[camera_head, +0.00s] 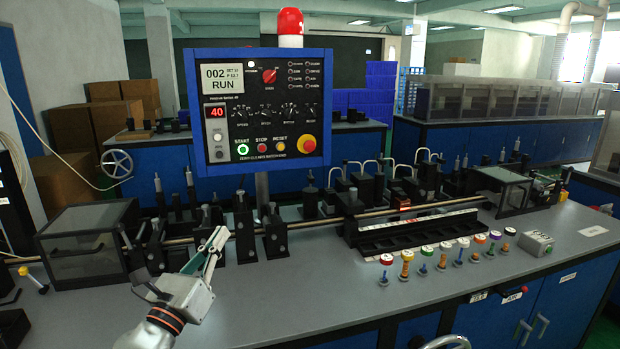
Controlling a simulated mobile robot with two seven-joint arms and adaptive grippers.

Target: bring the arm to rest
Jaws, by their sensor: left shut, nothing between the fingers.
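My left gripper (217,240) reaches in from the lower left over the grey bench top (300,290). Its fingers are together, point up and away, and hold nothing. In the picture the fingertips lie below the blue control panel (345,130), in front of the black fixtures; whether they touch one cannot be told. My right gripper is not in view.
A row of black fixtures (274,238) and a long rod run across the bench. Clear-sided boxes stand at left (85,245) and right (503,190). Several colour-capped pegs (405,262) and a small grey box (536,242) stand front right. The front middle is clear.

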